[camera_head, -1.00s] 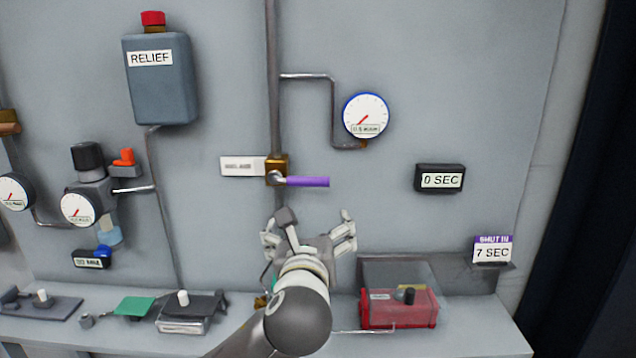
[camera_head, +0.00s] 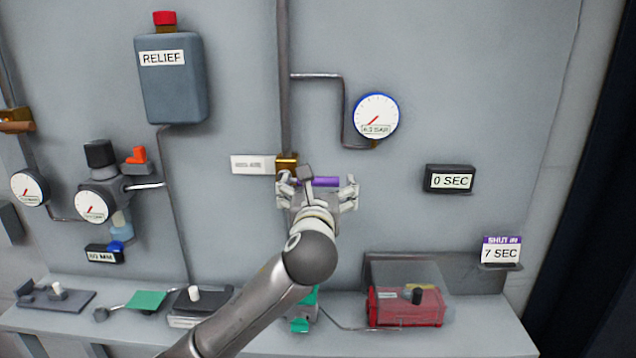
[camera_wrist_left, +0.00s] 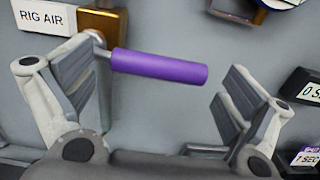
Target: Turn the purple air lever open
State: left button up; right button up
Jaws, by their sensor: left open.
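The purple air lever (camera_head: 326,182) points horizontally to the right from its brass valve body (camera_head: 287,163) on the vertical pipe. In the left wrist view the purple handle (camera_wrist_left: 160,67) runs from the brass block (camera_wrist_left: 104,22) into the space between the finger pads, near the left finger. A "RIG AIR" label (camera_wrist_left: 42,17) is beside the block. My left gripper (camera_head: 318,190) is open in front of the lever, with fingers on either side; in the wrist view its pads (camera_wrist_left: 160,98) are wide apart. I see no grip on the handle. My right gripper is not in view.
A round gauge (camera_head: 376,116) is above right of the lever. A "0 SEC" display (camera_head: 449,180) is to the right. A red box with a clear cover (camera_head: 405,308) and a green item (camera_head: 302,325) are on the shelf below. A relief tank (camera_head: 172,85) hangs upper left.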

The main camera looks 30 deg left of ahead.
pick_arm(q)
jog(key=shift+w+a, duration=0.2)
jog(key=shift+w, duration=0.05)
jog(key=shift+s, duration=0.15)
jog(key=c, duration=1.3)
jog(key=shift+c, duration=0.2)
